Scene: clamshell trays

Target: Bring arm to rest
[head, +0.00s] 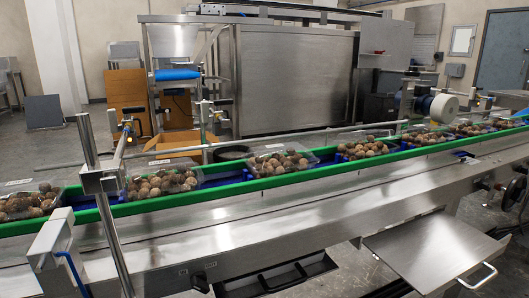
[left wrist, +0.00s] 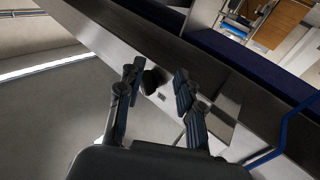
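My left gripper (left wrist: 155,88) shows in the left wrist view with its two dark fingers apart and nothing between them. Beyond the fingers is the metal side of the conveyor; I cannot tell how far off it is. Neither gripper shows in the head view, and my right gripper is in no view. Clear clamshell trays filled with round brown items stand in a row on the conveyor. One tray (head: 162,186) is left of centre, another (head: 283,163) is near the middle, and one (head: 28,205) is at the far left.
The conveyor's green rail (head: 240,188) runs across the head view. A metal post with a clamp (head: 100,180) rises at the left front. A steel shelf (head: 432,250) juts out at the lower right. A cardboard box (head: 180,143) stands behind the belt.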

